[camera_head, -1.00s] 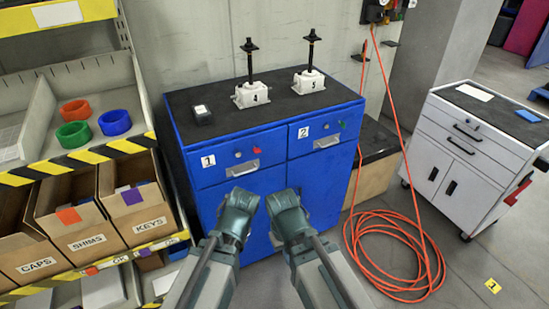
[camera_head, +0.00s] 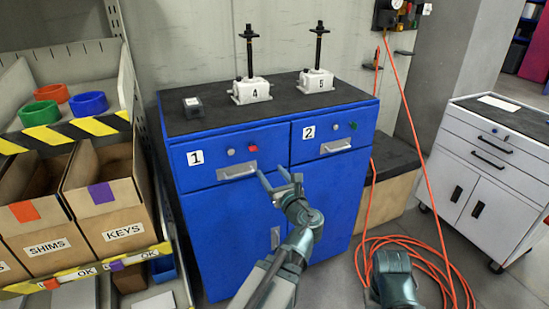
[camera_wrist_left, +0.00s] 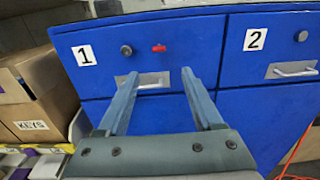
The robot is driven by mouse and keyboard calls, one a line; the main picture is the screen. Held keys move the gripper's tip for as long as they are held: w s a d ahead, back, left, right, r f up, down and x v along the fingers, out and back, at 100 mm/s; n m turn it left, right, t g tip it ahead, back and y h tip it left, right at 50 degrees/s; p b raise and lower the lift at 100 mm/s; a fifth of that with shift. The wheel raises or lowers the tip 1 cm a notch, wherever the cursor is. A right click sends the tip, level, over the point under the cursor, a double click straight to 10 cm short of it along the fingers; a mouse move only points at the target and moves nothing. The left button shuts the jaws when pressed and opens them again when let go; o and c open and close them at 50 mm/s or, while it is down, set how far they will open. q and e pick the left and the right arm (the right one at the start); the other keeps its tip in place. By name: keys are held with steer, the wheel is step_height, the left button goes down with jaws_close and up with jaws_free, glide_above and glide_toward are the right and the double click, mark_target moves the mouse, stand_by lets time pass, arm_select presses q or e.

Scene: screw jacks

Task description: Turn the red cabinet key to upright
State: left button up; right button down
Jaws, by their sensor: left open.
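The red key (camera_head: 253,148) sits in drawer 1's front on the blue cabinet (camera_head: 330,215), right of a round grey knob (camera_head: 231,152). In the left wrist view the red key (camera_wrist_left: 159,48) looks longer sideways than tall, so it lies about level. My left gripper (camera_head: 273,172) is open and empty, in front of drawer 1 and below the key. In the left wrist view its fingertips (camera_wrist_left: 159,74) overlap the drawer handle's picture, with the key above and between them; contact cannot be told. My right gripper (camera_head: 393,278) is at lower right, its fingers not visible.
Drawer handles (camera_head: 237,172) stick out below the key. Drawer 2 has a green key (camera_head: 352,126). Screw jacks (camera_head: 251,91) stand on the cabinet top. Shelf boxes (camera_head: 110,200) are at left. An orange hose (camera_head: 432,258) lies coiled on the floor at right.

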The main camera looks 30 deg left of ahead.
mark_target(253, 149)
arm_select(q)
steer(key=x, duration=1.3)
steer(key=shift+a, duration=0.4)
steer(key=shift+w, duration=0.15)
jaws_close()
